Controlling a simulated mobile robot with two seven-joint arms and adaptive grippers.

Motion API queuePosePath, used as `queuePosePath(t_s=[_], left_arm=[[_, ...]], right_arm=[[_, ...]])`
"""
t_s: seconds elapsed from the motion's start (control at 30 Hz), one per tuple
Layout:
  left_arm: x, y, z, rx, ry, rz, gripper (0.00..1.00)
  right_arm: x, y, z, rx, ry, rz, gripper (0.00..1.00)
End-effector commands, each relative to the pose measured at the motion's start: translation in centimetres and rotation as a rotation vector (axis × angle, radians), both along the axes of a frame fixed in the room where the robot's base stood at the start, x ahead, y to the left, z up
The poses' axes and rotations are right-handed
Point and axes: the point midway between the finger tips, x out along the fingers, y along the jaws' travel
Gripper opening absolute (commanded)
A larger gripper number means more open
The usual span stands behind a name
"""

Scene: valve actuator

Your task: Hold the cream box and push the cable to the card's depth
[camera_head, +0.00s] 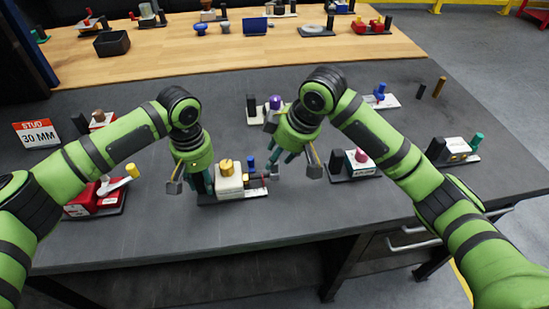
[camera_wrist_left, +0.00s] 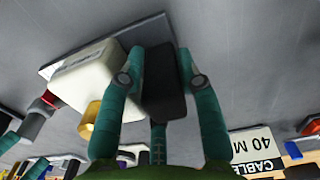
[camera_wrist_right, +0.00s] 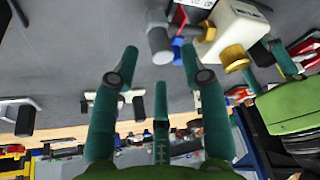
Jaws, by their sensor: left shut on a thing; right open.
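The cream box (camera_head: 229,187) with a yellow knob (camera_head: 226,166) stands on a dark base plate near the table's front. In the left wrist view the cream box (camera_wrist_left: 85,82) is beside a black block (camera_wrist_left: 163,85). My left gripper (camera_wrist_left: 160,78) is shut on that black block. A grey cylindrical part with a red ring (camera_wrist_left: 45,102), possibly the cable's end, is at the box's other side. My right gripper (camera_wrist_right: 160,60) is open and empty, above and right of the box. A card reading CABLE 40 M (camera_wrist_left: 256,148) is partly cut off.
A STUD 30 MM card (camera_head: 36,134) stands at the left. A red fixture (camera_head: 97,198) is left of the cream box, a white one with a pink knob (camera_head: 358,162) right of it. More fixtures line the back. Bare grey table lies in front.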

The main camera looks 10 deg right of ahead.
Motion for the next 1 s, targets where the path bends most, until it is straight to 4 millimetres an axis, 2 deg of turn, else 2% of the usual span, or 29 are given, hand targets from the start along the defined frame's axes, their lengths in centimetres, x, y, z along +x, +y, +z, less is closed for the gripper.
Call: queuePosePath(t_s=[0.03, 0.2, 0.57, 0.6, 0.67, 0.7, 1.0], left_arm=[[0.0, 0.1, -0.1, 0.003, 0.002, 0.001, 0.0], [0.0, 0.1, -0.1, 0.002, 0.002, 0.001, 0.0], [-0.1, 0.1, -0.1, 0.002, 0.002, 0.001, 0.0], [-0.1, 0.1, -0.1, 0.002, 0.002, 0.001, 0.0], [-0.1, 0.1, -0.1, 0.002, 0.002, 0.001, 0.0], [-0.1, 0.0, -0.1, 0.001, 0.002, 0.0, 0.0], [-0.1, 0.0, -0.1, 0.001, 0.003, -0.005, 0.0]], right_arm=[[0.1, 0.2, -0.8, -0.001, 0.003, 0.001, 0.44], [0.6, 0.7, -2.3, 0.0, 0.001, -0.001, 0.44], [0.8, 0.8, -2.7, 0.0, 0.0, -0.001, 0.44], [0.8, 0.8, -2.7, 0.0, 0.0, -0.001, 0.28], [0.8, 0.8, -2.7, 0.0, 0.0, -0.001, 0.04], [0.8, 0.8, -2.7, 0.0, -0.001, -0.001, 0.0], [0.8, 1.1, -2.7, 0.002, -0.001, -0.003, 0.0]])
